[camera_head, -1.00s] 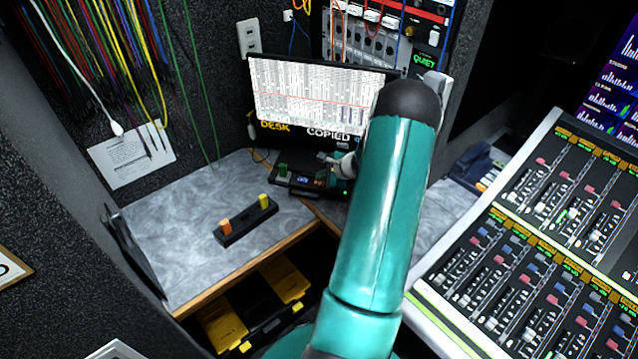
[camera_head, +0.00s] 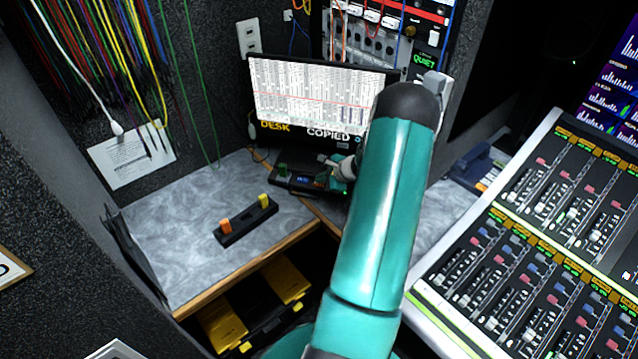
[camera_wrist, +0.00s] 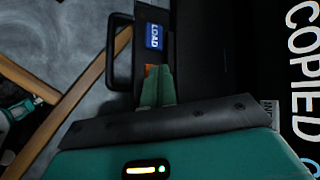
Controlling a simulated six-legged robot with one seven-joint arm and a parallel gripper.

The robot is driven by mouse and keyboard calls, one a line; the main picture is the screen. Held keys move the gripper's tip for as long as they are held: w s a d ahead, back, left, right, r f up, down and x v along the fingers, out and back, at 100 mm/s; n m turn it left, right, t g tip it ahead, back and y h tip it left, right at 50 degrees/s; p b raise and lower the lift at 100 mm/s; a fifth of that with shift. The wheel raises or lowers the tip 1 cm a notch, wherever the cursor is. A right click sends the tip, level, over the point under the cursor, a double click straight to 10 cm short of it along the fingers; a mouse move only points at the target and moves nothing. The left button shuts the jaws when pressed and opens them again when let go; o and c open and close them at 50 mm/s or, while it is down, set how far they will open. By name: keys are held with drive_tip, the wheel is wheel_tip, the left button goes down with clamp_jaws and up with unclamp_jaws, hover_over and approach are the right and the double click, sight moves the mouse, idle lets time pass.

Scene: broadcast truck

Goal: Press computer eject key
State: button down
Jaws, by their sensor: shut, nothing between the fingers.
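The computer unit is a low black box (camera_head: 290,181) on the desk below the monitor. It shows a small blue display and a green part at its left. In the wrist view, a blue LOAD label (camera_wrist: 154,37) lies on its black face, just beyond my fingertips. A small orange-red patch (camera_wrist: 149,71) shows beside the fingertips, mostly hidden by them; I cannot read any eject marking. My gripper (camera_wrist: 158,68) is shut and empty, with its green fingers together over the unit's face. Whether the tips touch the surface is unclear. In the head view my arm partly hides the unit.
The monitor (camera_head: 315,95) stands close behind the unit. A black handle (camera_wrist: 111,55) rises beside the fingers. A black block with orange and yellow ends (camera_head: 246,222) lies on the desk's left. A fader console (camera_head: 540,240) fills the right. The left desk is mostly clear.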

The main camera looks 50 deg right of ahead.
sight(322, 184)
drive_tip(key=shift+f, duration=0.2)
drive_tip(key=shift+r, duration=0.85)
drive_tip(key=shift+r, duration=2.5)
